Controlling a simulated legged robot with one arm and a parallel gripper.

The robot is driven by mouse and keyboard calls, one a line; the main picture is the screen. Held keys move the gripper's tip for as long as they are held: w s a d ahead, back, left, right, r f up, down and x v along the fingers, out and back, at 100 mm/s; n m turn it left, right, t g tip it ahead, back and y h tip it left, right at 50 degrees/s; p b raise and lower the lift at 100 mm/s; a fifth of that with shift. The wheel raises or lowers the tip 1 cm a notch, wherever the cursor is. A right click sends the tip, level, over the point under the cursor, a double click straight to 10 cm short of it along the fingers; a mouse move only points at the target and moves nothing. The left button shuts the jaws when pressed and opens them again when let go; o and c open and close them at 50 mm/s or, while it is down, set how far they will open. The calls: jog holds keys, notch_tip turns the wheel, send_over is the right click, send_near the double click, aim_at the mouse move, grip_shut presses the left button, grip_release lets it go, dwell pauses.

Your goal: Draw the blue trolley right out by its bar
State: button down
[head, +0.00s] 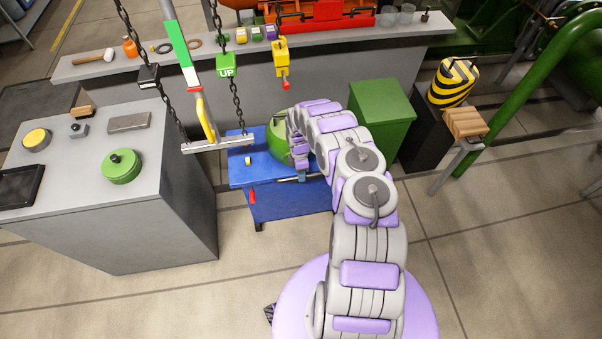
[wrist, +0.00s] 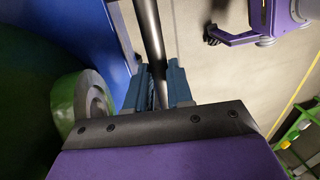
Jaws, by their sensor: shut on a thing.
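The blue trolley (head: 290,203) stands on the floor between the grey cabinet and the green box; its blue side also shows in the wrist view (wrist: 90,32). Its dark bar (head: 288,180) runs along the near edge of its top. My gripper (head: 303,177) comes down over the trolley's near right side. In the wrist view its blue-grey fingers (wrist: 160,86) are shut around the dark bar (wrist: 149,38). My arm hides part of the trolley's right side. A green rounded object (head: 278,143) sits on the trolley top.
A grey cabinet (head: 160,225) stands close on the left and a green box (head: 381,112) on the right. A hanging crossbar on chains (head: 218,145) is over the trolley's left part. The tiled floor (head: 250,275) in front is clear apart from my base.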

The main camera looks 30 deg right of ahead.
jog(key=shift+d, duration=0.1)
dwell(0.3)
jog(key=shift+s+r+p, duration=0.1)
jog(key=shift+s+p, duration=0.2)
jog(key=shift+p, duration=0.25)
jog(key=shift+s+a, duration=0.2)
jog(key=shift+s, duration=0.15)
jog(key=c, duration=1)
grip_release()
jog(key=shift+d, duration=0.1)
jog(key=w+r, duration=0.1)
jog(key=r, duration=0.4)
jog(key=w+r+p, duration=0.1)
jog(key=r, duration=0.5)
jog(key=w+d+r+p, duration=0.1)
jog(key=r, duration=0.4)
jog(key=shift+w+r, duration=0.25)
jog(key=shift+r, duration=0.1)
